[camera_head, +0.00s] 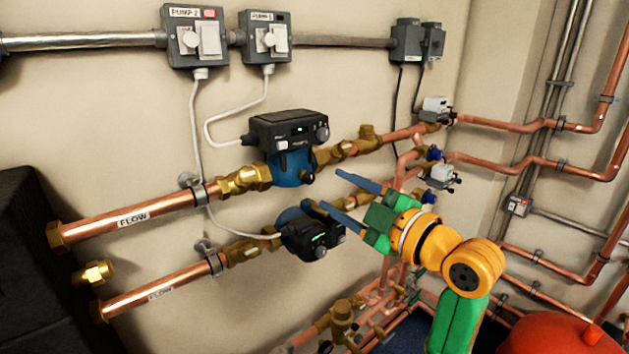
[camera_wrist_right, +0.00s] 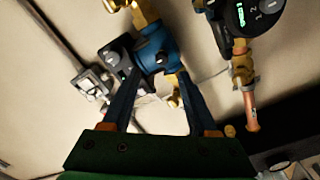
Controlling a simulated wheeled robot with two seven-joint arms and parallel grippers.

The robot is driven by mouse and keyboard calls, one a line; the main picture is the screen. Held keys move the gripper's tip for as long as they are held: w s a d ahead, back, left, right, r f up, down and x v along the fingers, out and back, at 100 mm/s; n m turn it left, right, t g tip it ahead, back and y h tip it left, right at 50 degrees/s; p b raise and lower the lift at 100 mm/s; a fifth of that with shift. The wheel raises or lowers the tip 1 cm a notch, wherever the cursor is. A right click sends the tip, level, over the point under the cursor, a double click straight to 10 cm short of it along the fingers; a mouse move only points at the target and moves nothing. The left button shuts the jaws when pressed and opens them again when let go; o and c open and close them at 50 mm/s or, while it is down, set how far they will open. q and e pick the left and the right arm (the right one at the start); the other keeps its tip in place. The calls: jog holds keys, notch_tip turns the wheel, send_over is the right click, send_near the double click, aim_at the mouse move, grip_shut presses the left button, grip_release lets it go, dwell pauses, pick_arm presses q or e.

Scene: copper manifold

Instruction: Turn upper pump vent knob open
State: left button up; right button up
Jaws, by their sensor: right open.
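The upper pump (camera_head: 290,134) has a black control head over a blue body and sits in the upper copper flow pipe. A round grey knob (camera_head: 322,134) shows on the right end of its head. In the right wrist view, a small dark round part (camera_wrist_right: 161,58) shows on the blue body; I cannot tell for certain which is the vent knob. My right gripper (camera_head: 322,189) is open and empty, its blue fingers pointing left, just below and right of the upper pump. In the wrist view, the blue body (camera_wrist_right: 152,45) appears between the fingertips (camera_wrist_right: 158,72); contact is not visible. My left gripper is out of view.
The lower pump (camera_head: 312,234) sits close below, partly behind one finger. Valves with grey actuators (camera_head: 442,177) and copper pipes crowd the right. Switch boxes (camera_head: 195,37) with hanging cables are on the wall above. A red rounded vessel (camera_head: 550,335) is at the bottom right.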

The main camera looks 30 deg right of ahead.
aim_at(311, 180)
jog(key=w, duration=0.2)
jog(key=w+p, duration=0.1)
jog(key=w, duration=0.1)
jog(key=w+p, duration=0.1)
jog(key=w, duration=0.2)
jog(key=shift+w+a+f, duration=0.1)
jog(key=shift+a, duration=0.25)
grip_shut()
